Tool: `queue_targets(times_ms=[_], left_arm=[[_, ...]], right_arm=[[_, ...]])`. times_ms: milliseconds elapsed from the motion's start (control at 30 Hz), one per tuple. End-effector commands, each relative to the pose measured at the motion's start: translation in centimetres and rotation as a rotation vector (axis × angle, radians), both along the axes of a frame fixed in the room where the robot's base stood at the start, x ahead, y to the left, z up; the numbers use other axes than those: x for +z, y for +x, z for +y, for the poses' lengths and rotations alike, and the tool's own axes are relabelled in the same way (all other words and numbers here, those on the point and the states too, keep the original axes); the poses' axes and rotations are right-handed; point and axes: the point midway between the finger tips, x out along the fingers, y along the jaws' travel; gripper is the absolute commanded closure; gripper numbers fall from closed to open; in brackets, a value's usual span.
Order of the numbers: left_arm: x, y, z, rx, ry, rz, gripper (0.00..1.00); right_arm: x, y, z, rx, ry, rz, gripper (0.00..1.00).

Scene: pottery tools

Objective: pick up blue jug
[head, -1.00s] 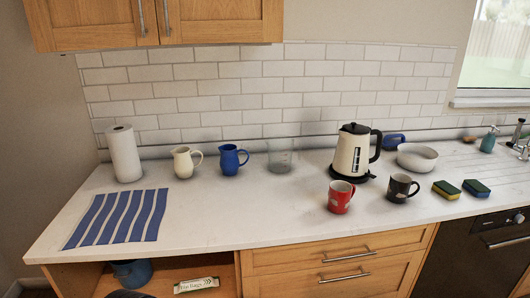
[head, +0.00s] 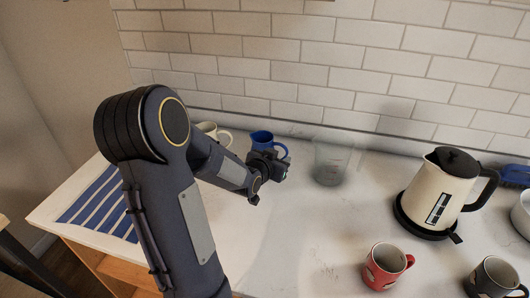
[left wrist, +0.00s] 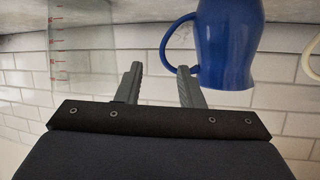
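The blue jug (head: 262,138) stands upright on the counter near the tiled wall, partly hidden by my left gripper in the head view. In the left wrist view, which looks upside down, the jug (left wrist: 228,45) hangs from the top with its handle toward the fingers. My left gripper (head: 276,172) is in front of the jug. In the left wrist view its two fingers (left wrist: 158,72) are apart with nothing between them. The right fingertip is close to the jug's handle; I cannot tell whether they touch. My right gripper is not in view.
A cream jug (head: 212,132) stands left of the blue jug, partly behind my arm. A clear measuring cup (head: 331,162) stands to its right. A kettle (head: 437,190), a red mug (head: 385,268) and a dark mug (head: 494,277) are farther right. The counter's middle (head: 310,225) is clear.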

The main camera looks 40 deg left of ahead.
Motion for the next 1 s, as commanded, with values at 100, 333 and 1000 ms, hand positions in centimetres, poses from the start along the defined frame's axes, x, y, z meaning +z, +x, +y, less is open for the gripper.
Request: queue_targets(times_ms=[100,333,1000], left_arm=[[-0.5,1.2,0.3,-0.001,-0.002,0.003,0.66],[-1.7,3.4,1.3,-0.001,-0.004,0.004,0.66],[-2.8,5.5,1.9,0.000,-0.002,0.000,0.93]], right_arm=[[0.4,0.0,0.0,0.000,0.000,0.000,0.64],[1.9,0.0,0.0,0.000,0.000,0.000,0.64],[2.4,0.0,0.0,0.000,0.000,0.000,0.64]])
